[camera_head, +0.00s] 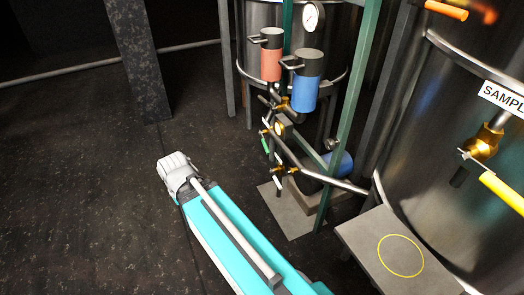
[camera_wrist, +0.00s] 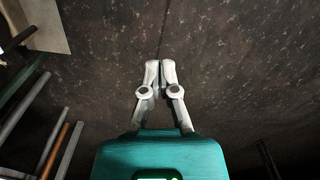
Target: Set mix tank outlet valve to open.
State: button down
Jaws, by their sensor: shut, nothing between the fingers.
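No label in view reads mix tank outlet, so I cannot tell which valve is that one. Small brass valves sit on the pipes between the tanks, one with a green handle (camera_head: 265,145). A brass valve (camera_head: 485,141) with a yellow handle (camera_head: 503,192) is on the right steel tank (camera_head: 440,140), below a partly cut-off "SAMPL" label (camera_head: 505,98). An orange handle (camera_head: 446,10) shows at the top right. My gripper (camera_wrist: 160,66) is shut and empty over bare dark floor in the wrist view, touching no valve.
A red canister (camera_head: 271,62) and a blue canister (camera_head: 306,92) stand before the back tank with its gauge (camera_head: 313,16). Green frame posts (camera_head: 349,110) and a grey platform with a yellow ring (camera_head: 401,256) flank the pipes. A dark column (camera_head: 138,60) stands left; floor is clear there.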

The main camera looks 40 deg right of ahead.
aim_at(264, 143)
jog(key=w+d+f+n+h+b, duration=0.2)
jog(key=w+d+n+h+b, duration=0.1)
jog(key=d, duration=0.9)
jog(key=w+d+f+n+t+h+b, duration=0.1)
jog(key=w+d+n+b, duration=0.4)
jog(key=d, duration=0.7)
jog(key=w+d+f+n+t+h+b, duration=0.1)
jog(key=w+d+f+n+h+b, duration=0.3)
jog(key=w+d, duration=0.4)
jog(key=shift+d+n+h+b, duration=0.3)
jog(key=shift+d+n+h, duration=0.3)
jog(key=shift+d, duration=1.3)
jog(key=shift+f, duration=0.1)
jog(key=d+f+b, duration=0.3)
jog(key=d, duration=0.4)
jog(key=shift+s+d, duration=0.15)
